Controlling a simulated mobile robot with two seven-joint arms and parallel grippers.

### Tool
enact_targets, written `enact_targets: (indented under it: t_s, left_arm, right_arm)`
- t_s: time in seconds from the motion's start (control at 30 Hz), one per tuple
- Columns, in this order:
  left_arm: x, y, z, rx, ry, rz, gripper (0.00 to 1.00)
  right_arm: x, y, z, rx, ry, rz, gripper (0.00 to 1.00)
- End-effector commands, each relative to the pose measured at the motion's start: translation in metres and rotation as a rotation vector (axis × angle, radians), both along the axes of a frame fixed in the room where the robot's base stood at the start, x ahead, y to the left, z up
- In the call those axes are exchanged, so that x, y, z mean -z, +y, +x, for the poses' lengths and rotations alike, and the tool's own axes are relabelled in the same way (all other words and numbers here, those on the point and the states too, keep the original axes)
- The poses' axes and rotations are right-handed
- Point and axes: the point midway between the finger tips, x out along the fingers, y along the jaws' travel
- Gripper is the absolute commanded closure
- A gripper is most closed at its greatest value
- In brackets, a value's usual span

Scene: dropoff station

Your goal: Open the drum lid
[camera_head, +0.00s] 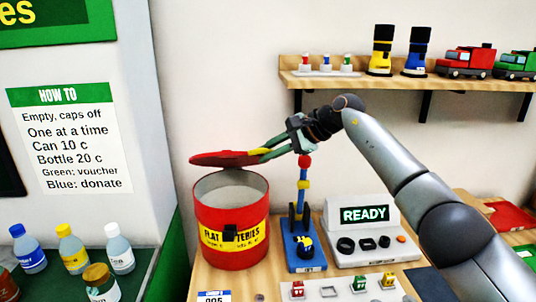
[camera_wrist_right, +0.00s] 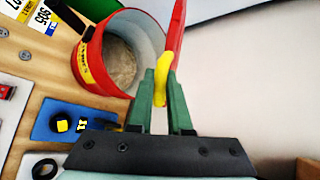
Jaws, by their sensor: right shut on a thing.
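A red drum (camera_head: 232,238) with a yellow "FLAT BATTERIES" label stands on the wooden table; in the right wrist view its red wall (camera_wrist_right: 92,58) and grey inside show. Its red lid (camera_head: 222,159) is raised above the open mouth, tilted. In the right wrist view the lid (camera_wrist_right: 176,35) stands edge-on with a yellow handle (camera_wrist_right: 161,82) at its side. My right gripper (camera_head: 268,153) has its green fingers shut on this yellow handle; they also show in the right wrist view (camera_wrist_right: 161,92). My left gripper is not in view.
Right of the drum stands a blue base (camera_head: 303,256) with an upright post close to my right gripper. Further right is a grey READY console (camera_head: 362,235). A shelf (camera_head: 400,82) with boots and toy trucks hangs behind my arm. Bottles (camera_head: 75,250) stand at left.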

Motion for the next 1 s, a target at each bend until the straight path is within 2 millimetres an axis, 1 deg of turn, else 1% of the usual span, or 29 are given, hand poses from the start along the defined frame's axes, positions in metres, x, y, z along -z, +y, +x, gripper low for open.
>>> enact_targets:
  t_s: [0.57,0.6,0.8,0.87,1.0]
  left_arm:
    - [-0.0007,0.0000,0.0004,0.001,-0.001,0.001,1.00]
    - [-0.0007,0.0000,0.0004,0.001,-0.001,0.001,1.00]
    - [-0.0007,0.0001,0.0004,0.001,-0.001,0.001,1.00]
    - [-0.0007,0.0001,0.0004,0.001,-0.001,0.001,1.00]
    - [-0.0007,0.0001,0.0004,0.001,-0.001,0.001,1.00]
  right_arm:
    - [-0.0018,-0.0003,0.0016,0.002,0.009,-0.001,1.00]
    - [-0.0018,-0.0003,0.0016,0.002,0.009,-0.001,0.82]
    - [-0.0017,-0.0002,0.0015,0.001,0.009,0.000,0.59]
    - [-0.0017,-0.0001,0.0013,0.001,0.009,0.000,0.53]
    - [-0.0016,-0.0001,0.0013,0.000,0.010,0.000,0.53]
